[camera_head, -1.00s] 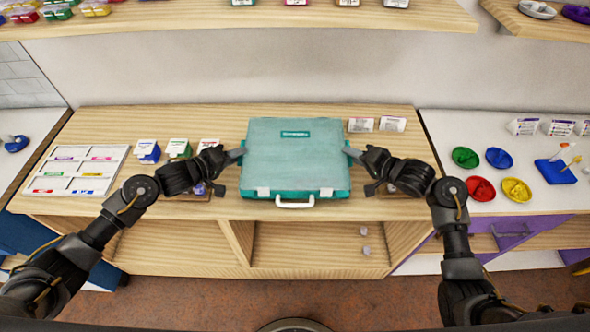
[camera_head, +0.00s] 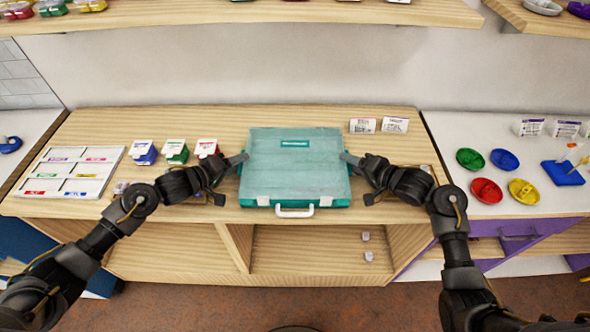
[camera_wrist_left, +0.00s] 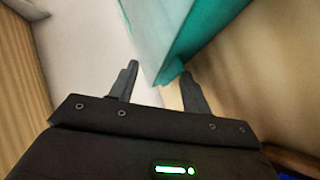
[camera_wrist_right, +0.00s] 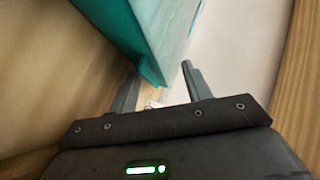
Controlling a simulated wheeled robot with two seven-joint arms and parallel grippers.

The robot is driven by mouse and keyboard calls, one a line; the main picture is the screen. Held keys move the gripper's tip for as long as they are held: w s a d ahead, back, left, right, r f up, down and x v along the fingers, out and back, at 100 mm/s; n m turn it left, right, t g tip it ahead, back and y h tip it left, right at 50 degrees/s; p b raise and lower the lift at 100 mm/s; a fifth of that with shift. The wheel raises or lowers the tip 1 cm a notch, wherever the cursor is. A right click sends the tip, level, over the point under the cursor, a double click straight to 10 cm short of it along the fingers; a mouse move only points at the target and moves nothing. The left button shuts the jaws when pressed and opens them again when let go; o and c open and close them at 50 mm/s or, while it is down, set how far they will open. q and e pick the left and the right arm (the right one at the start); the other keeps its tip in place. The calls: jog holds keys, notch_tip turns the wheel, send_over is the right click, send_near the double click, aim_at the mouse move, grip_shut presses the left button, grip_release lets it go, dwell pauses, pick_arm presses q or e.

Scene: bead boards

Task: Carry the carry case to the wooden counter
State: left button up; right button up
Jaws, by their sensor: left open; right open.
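The carry case (camera_head: 293,165), teal with a frosted lid and white handle, lies flat on the wooden counter (camera_head: 330,117), its handle side toward me near the front edge. My left gripper (camera_head: 243,158) is at the case's left side and my right gripper (camera_head: 345,157) at its right side. Both are open. In the left wrist view a case corner (camera_wrist_left: 180,35) reaches close to the spread fingers. In the right wrist view another corner (camera_wrist_right: 150,40) does the same. Whether any finger touches the case is hard to tell.
A sorting tray (camera_head: 48,173) and several small boxes (camera_head: 175,150) stand left of the case. Two label cards (camera_head: 378,125) stand behind right. A white side table (camera_head: 455,130) holds several coloured dishes (camera_head: 503,159). An upper shelf (camera_head: 250,13) overhangs behind.

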pick_arm(q)
jog(key=v, duration=1.2)
pick_arm(e)
jog(key=shift+d, duration=0.1)
jog(key=v, duration=1.2)
pick_arm(q)
jog(key=shift+f, duration=0.1)
